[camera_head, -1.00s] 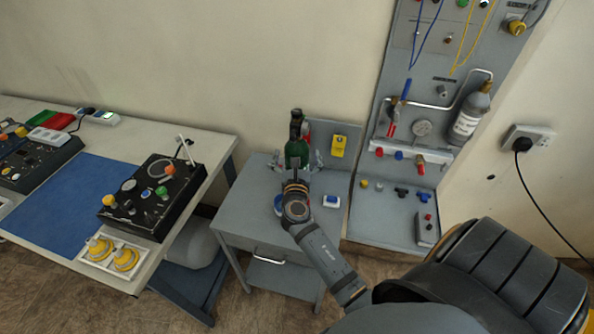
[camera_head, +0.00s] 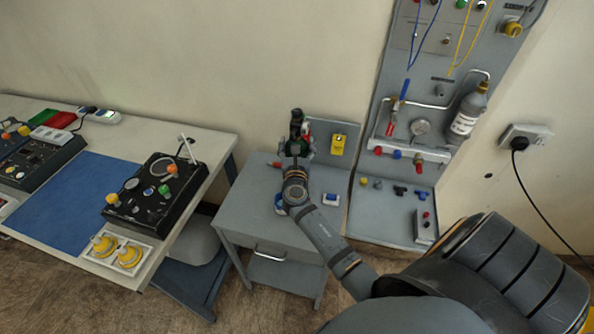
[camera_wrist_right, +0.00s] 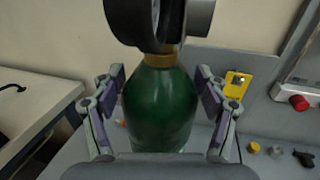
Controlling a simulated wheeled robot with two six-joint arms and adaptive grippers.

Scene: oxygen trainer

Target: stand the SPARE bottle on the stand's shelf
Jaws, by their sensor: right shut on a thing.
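A green bottle (camera_head: 295,148) with a dark regulator and gauge on top stands upright at the back of a grey drawer table. My right gripper (camera_head: 296,160) is shut on its body, and its wrist hides most of the green in the head view. In the right wrist view the green bottle (camera_wrist_right: 160,108) sits between the finger pads of the right gripper (camera_wrist_right: 162,95). No label shows on it, and its base is hidden. The grey panel stand (camera_head: 397,220) has a low ledge holding small fittings. My left gripper is not in view.
A yellow device (camera_head: 338,144) stands behind and right of the green bottle, and a small white-blue item (camera_head: 331,199) lies on the table. A labelled grey bottle (camera_head: 466,118) is on the panel. The workbench (camera_head: 205,150) with black consoles is at left.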

